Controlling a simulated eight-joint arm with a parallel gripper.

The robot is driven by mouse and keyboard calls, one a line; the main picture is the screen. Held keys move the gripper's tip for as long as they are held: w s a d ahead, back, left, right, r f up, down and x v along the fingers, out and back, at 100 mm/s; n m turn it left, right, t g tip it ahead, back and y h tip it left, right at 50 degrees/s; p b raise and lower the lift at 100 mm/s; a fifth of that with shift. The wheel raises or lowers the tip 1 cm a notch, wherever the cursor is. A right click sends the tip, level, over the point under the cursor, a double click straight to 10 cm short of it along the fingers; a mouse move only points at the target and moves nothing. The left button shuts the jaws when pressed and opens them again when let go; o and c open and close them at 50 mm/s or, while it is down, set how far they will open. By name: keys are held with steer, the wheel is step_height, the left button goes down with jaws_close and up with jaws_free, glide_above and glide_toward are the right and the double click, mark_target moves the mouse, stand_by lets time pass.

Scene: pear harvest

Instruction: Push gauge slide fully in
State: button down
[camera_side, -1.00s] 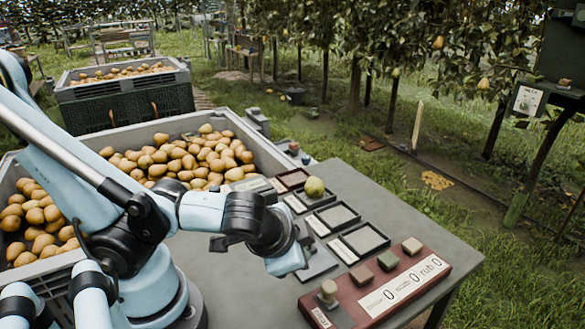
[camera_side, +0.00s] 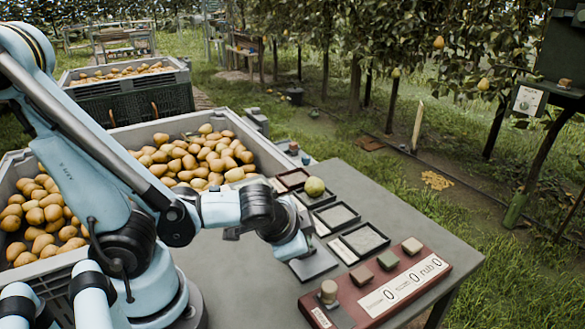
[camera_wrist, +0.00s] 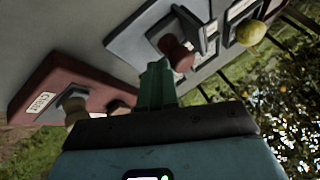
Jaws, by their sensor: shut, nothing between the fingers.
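The gauge is a grey plate that lies on the table, partly behind my gripper in the side view (camera_side: 318,264). In the wrist view the gauge (camera_wrist: 143,32) shows an upright grey jaw (camera_wrist: 188,28) and a reddish knob (camera_wrist: 178,54), which looks like the slide's handle. My gripper (camera_wrist: 155,70) is shut and empty, its green fingers just left of the knob in that view. I cannot tell whether they touch it. In the side view my gripper (camera_side: 297,250) is over the gauge's near left part and hides the slide.
A red box (camera_side: 380,287) with several knobs and counters stands at the table's near edge. Black-rimmed trays (camera_side: 362,240) line the table behind the gauge, with a green pear (camera_side: 314,186) on one. A grey crate of pears (camera_side: 262,145) stands left. The front left tabletop is bare.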

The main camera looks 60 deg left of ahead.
steer(key=shift+a, duration=0.25)
steer(key=shift+a, duration=2.45)
steer(key=shift+r, duration=0.15)
steer(key=shift+d+v, duration=0.25)
steer(key=shift+v, duration=1.15)
step_height(320, 180, up, 6)
steer(key=w+d+n+h, duration=0.2)
steer(key=n, duration=0.2)
steer(key=shift+w+d+h, duration=0.3)
steer(key=shift+w+h, duration=0.1)
